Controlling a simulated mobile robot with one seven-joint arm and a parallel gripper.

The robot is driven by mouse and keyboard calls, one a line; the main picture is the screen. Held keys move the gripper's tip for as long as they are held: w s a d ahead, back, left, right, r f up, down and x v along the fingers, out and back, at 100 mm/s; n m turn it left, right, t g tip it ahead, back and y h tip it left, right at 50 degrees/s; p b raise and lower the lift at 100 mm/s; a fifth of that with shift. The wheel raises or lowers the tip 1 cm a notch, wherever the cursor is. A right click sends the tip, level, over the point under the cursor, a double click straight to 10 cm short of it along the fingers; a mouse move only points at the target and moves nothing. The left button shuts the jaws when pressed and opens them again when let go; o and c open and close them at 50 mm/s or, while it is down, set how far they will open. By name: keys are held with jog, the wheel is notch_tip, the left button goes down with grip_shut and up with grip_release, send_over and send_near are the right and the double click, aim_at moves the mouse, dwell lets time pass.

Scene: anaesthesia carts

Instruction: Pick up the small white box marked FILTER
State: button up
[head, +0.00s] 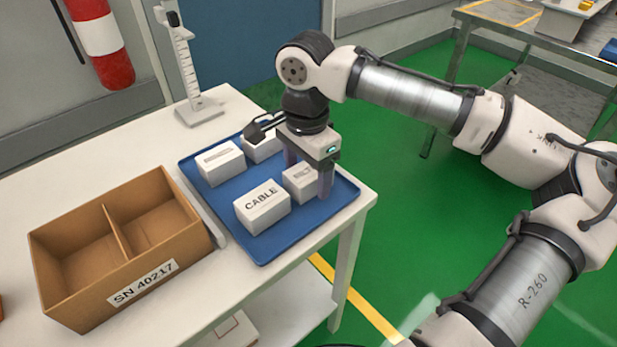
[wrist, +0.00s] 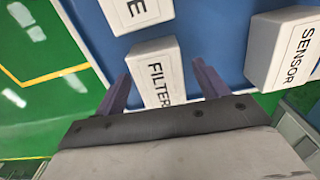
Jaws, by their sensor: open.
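The small white box marked FILTER (wrist: 155,72) lies on the blue tray (head: 268,250) near its right side. It also shows in the head view (head: 299,183), partly hidden by my gripper. My gripper (head: 307,180) points down over this box. In the wrist view my gripper (wrist: 160,90) is open, with one finger on each side of the FILTER box. Gaps show between the box and both fingers, and the fingers do not grip it.
The CABLE box (head: 262,208) sits close to the FILTER box on the tray. The SENSOR box (wrist: 285,48) and another white box (head: 220,163) stand further back. A divided cardboard box (head: 75,290) labelled SN 40217 and a white stand with a scale (head: 186,60) are on the table.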

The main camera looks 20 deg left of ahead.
jog(key=shift+f, duration=0.5)
jog(key=shift+c, duration=0.2)
jog(key=c, duration=1.1)
jog(key=shift+r, duration=0.15)
